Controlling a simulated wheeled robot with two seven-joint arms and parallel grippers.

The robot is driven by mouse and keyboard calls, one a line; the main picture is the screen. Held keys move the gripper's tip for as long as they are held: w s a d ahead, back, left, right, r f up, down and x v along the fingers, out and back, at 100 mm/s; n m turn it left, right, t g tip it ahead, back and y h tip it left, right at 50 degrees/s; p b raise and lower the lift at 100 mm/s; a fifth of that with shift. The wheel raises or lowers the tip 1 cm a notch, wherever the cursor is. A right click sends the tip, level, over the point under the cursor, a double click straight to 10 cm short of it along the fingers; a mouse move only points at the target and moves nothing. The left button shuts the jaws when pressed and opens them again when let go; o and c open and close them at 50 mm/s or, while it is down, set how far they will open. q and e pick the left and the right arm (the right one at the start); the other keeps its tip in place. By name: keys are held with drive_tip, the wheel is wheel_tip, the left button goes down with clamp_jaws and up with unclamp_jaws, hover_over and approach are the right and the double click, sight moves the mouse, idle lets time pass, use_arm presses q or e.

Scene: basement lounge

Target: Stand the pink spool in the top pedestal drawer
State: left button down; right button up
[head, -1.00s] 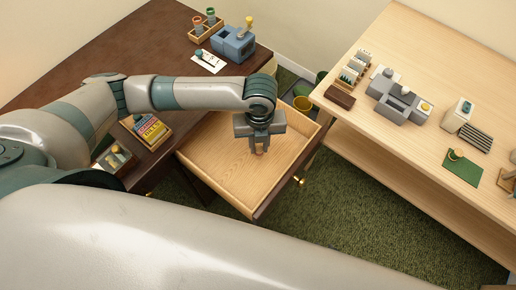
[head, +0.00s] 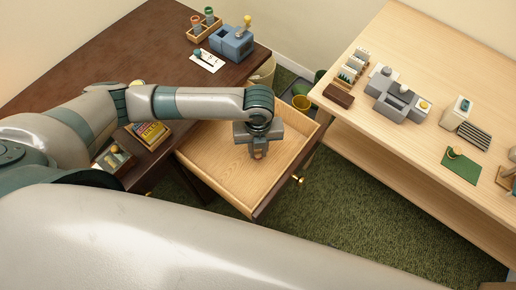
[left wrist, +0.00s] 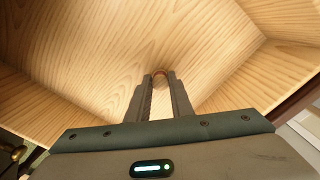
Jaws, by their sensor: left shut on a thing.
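The top pedestal drawer (head: 215,165) is pulled out from the dark desk; its bare, pale wooden inside faces up. My left gripper (head: 258,152) points down inside the drawer's outline, towards its right part. It is shut on a small pinkish thing, apparently the pink spool (head: 259,156), mostly hidden by the fingers. In the left wrist view the fingertips (left wrist: 160,78) close around the spool's orange-pink round edge (left wrist: 160,71), with the drawer's wood behind. I cannot tell whether the spool touches the drawer floor. My right gripper is not in view.
A pale table (head: 420,150) with several items stands at the right. Bins (head: 301,102) stand behind the drawer. The drawer floor around the gripper looks clear.

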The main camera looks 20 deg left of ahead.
sight(258, 153)
use_arm(q)
drive_tip(key=shift+f, duration=0.1)
drive_tip(key=c, duration=1.6)
unclamp_jaws()
drive_tip(key=shift+o, duration=0.2)
wheel_tip(258, 153, up, 12)
